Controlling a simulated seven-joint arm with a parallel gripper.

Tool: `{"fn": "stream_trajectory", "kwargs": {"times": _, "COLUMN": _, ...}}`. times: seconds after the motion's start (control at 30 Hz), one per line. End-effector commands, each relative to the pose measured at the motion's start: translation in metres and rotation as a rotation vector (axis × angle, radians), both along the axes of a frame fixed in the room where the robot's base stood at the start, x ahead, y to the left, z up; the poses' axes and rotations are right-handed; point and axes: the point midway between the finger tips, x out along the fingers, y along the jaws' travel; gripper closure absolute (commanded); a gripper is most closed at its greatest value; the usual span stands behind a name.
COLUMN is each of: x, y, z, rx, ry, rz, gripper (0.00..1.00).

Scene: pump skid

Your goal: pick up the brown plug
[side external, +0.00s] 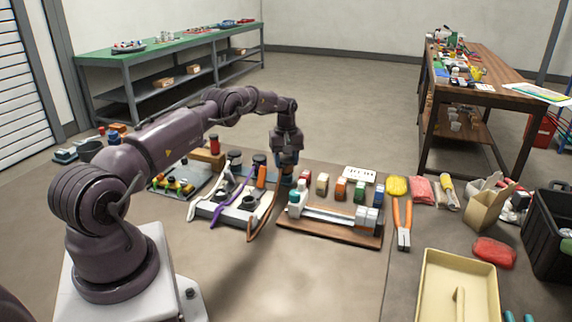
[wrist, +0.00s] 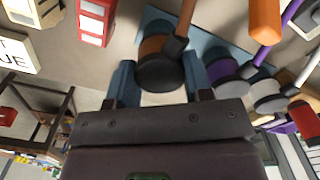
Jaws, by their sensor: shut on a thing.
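In the wrist view the brown plug (wrist: 153,46) with its round black end (wrist: 158,74) sits between the two blue fingers of my gripper (wrist: 160,78). A brown cable (wrist: 186,18) with a black collar runs from beside it toward the top of the view. In the side view my gripper (side external: 286,168) points down behind the cable unit, left of the wooden-based fixture. The fingers are shut on the plug, which is mostly hidden there. The brown cable (side external: 262,215) curves down over the unit's right side.
A purple plug (wrist: 229,76) and a white plug (wrist: 268,92) stand close beside my gripper. An orange block (wrist: 264,20) is near too. The wooden-based fixture (side external: 330,231) is at the right, with several coloured blocks behind it. Bare floor lies in front of the unit.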

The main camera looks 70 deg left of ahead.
Motion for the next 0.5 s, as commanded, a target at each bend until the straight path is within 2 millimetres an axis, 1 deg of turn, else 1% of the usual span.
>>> {"fn": "stream_trajectory", "kwargs": {"times": 0.13, "x": 0.001, "y": 0.000, "z": 0.024, "rx": 0.003, "ry": -0.004, "rz": 0.000, "gripper": 0.82}}
{"fn": "stream_trajectory", "kwargs": {"times": 0.27, "x": -0.007, "y": -0.006, "z": 0.035, "rx": 0.001, "ry": 0.000, "rz": 0.000, "gripper": 0.82}}
{"fn": "stream_trajectory", "kwargs": {"times": 0.37, "x": -0.016, "y": -0.013, "z": 0.048, "rx": 0.001, "ry": 0.000, "rz": 0.000, "gripper": 0.82}}
{"fn": "stream_trajectory", "kwargs": {"times": 0.47, "x": -0.027, "y": -0.022, "z": 0.065, "rx": 0.002, "ry": -0.002, "rz": 0.001, "gripper": 0.82}}
{"fn": "stream_trajectory", "kwargs": {"times": 0.5, "x": -0.031, "y": -0.026, "z": 0.074, "rx": 0.003, "ry": -0.004, "rz": 0.000, "gripper": 0.82}}
